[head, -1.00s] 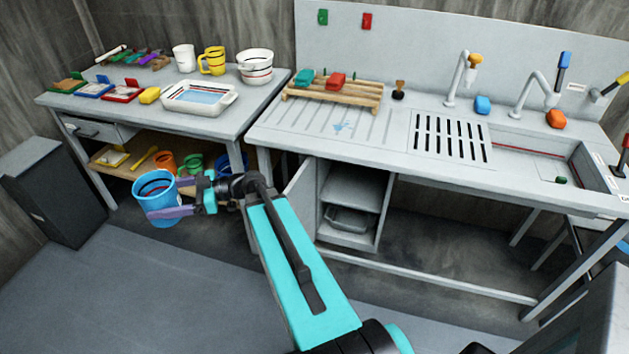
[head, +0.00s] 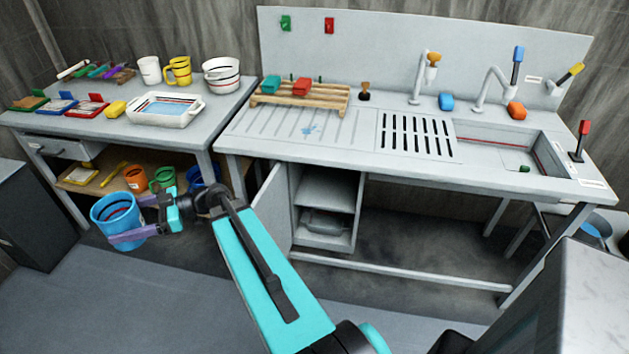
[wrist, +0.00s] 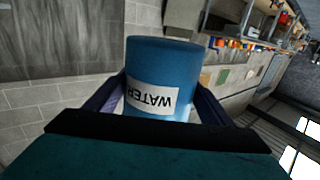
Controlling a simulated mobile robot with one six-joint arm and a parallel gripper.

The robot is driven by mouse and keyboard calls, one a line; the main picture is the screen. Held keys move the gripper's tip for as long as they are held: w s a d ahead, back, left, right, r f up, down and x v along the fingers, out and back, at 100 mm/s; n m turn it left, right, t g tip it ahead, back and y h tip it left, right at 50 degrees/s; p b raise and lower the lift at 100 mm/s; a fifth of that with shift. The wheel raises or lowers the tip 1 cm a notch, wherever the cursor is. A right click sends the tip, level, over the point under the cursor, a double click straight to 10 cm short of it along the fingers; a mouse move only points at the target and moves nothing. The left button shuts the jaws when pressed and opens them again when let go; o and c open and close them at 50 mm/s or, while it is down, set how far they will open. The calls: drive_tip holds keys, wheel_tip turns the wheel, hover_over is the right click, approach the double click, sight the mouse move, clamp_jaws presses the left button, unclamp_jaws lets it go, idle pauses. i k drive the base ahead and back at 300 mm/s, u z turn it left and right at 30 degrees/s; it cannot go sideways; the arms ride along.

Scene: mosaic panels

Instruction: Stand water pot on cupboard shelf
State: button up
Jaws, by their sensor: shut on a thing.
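The water pot (head: 113,214) is a blue open-topped pot with dark and red lines inside. In the wrist view the pot (wrist: 162,65) shows a white label reading WATER, upside down in the picture. My gripper (head: 130,220) is shut on the pot, one purple finger on each side, and holds it in the air left of the sink bench, in front of the left table. The pot looks nearly upright, slightly tilted in the head view. The cupboard (head: 322,240) stands under the sink bench, its door (head: 276,208) open to the left. A shelf (head: 328,209) shows inside; a grey tray (head: 325,223) sits below it.
The left table (head: 215,112) bears a white basin (head: 165,108), mugs and small trays. Its lower shelf holds orange, green and blue pots. A dark cabinet (head: 40,220) stands at far left. A bench rail (head: 400,271) runs low right of the cupboard. The floor in front is clear.

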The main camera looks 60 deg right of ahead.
sight(328, 193)
drive_tip(key=u, duration=0.35)
drive_tip(key=k, duration=0.9)
drive_tip(key=z, duration=0.2)
